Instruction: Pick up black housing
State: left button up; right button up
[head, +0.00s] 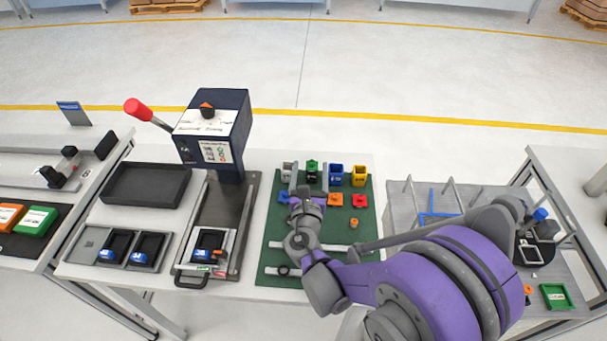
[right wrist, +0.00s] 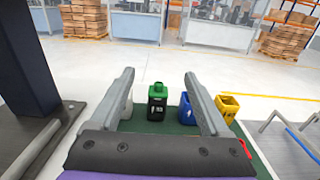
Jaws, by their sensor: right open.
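A black box with a green top (head: 312,167), the likely black housing, stands upright at the back of the green mat (head: 272,236). In the right wrist view this black box (right wrist: 157,110) shows beyond and between the fingers. My right gripper (head: 308,182) is open and empty, on the near side of the box, and its fingers (right wrist: 158,80) point toward it. I see no contact. Other black pieces with blue parts lie in a grey tray (head: 90,240) and in the press fixture (head: 208,243). My left gripper is not in view.
A grey box (head: 288,170) stands left of the black one; blue (head: 336,174) and yellow (head: 358,176) boxes stand to its right. Red and orange parts lie on the mat. A dark press (head: 215,125) with a red-knobbed lever rises at left. A wire rack (head: 432,200) stands at right.

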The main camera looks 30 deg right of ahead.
aim_at(312, 173)
notch_tip(312, 173, down, 7)
jog(key=shift+s+d+f+b, duration=0.1)
jog(key=shift+b, duration=0.65)
jog(key=shift+r+p+x, duration=0.25)
jog(key=shift+p+x, duration=0.05)
jog(key=shift+x, duration=0.75)
jog(key=shift+p+x, duration=0.5)
jog(key=shift+x, duration=2.3)
jog(key=shift+s, duration=0.1)
jog(key=shift+c, duration=1.3)
grip_shut()
